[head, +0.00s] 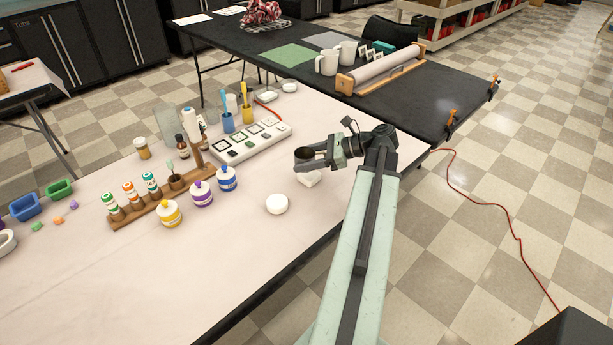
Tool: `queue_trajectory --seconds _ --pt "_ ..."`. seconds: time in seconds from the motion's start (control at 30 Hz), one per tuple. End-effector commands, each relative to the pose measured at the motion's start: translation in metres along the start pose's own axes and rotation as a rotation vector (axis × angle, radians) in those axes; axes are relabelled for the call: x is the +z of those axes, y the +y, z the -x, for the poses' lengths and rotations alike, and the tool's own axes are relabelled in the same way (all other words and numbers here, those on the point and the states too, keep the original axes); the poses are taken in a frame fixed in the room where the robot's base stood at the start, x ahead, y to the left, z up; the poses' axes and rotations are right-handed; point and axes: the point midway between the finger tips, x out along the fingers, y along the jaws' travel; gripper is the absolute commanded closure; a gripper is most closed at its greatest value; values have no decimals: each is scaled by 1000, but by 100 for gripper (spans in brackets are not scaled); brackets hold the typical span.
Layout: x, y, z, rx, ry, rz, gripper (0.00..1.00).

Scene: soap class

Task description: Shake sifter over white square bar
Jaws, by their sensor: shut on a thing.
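My gripper (328,153) reaches in from the right over the near table and is shut on a small dark round cup-like thing, the sifter (304,155). The sifter is held above the table, over the left upper part of a white square bar (310,179). The bar lies on the pale tabletop, and its far side is partly hidden by the sifter and gripper. A white round bar (277,204) lies apart, nearer and to the left. I cannot see what is inside the sifter.
A black table (430,95) stands behind. The near tabletop is clear.

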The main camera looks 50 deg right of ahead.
Motion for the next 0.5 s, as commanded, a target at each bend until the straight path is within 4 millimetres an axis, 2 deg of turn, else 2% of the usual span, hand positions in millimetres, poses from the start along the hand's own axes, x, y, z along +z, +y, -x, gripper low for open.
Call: queue_trajectory --seconds 0.3,0.37,0.4,0.47,0.5 --pt "-1 -4 2 -1 0 -1 86" --pt "-8 -30 17 -4 1 -2 86" --pt "-10 -35 22 -2 0 -2 86" --pt "-7 -19 14 1 0 -1 86" --pt "-1 0 2 2 0 1 86"
